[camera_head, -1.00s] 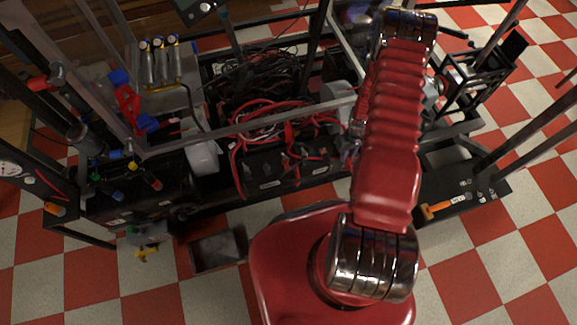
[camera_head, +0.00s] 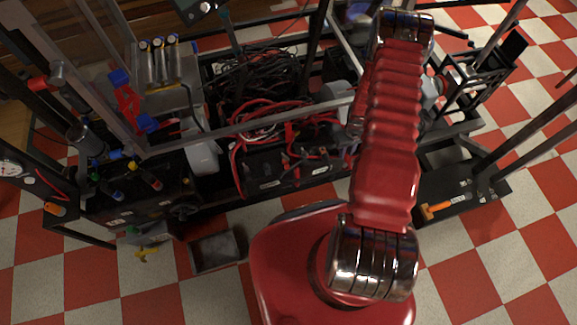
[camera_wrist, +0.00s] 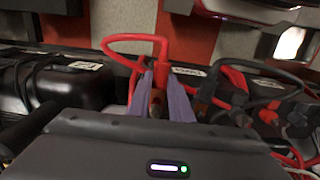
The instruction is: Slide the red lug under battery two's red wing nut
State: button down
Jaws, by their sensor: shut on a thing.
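My gripper (camera_wrist: 168,98) is shut in the wrist view, its two grey-purple fingers close together around the end of a red cable (camera_wrist: 134,37). The red lug at that end is mostly hidden between the fingers. The cable loops up and to the left from them. The fingertips are over the edge of a dark battery top with a white label (camera_wrist: 187,71) beside them. I cannot make out the red wing nut or whether the lug touches it. In the head view, black batteries (camera_head: 262,180) show left of my arm, which hides my gripper.
Red and black cables (camera_wrist: 232,82) crowd the right of the wrist view. A black case (camera_wrist: 60,85) lies at the left. In the head view, a frame bar (camera_head: 250,122) crosses above the batteries, and an open grey bin (camera_head: 217,264) stands on the floor.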

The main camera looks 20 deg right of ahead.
jog(key=shift+w, duration=0.75)
jog(key=c, duration=1.5)
grip_release()
jog(key=shift+r, duration=0.1)
jog(key=shift+r, duration=6.75)
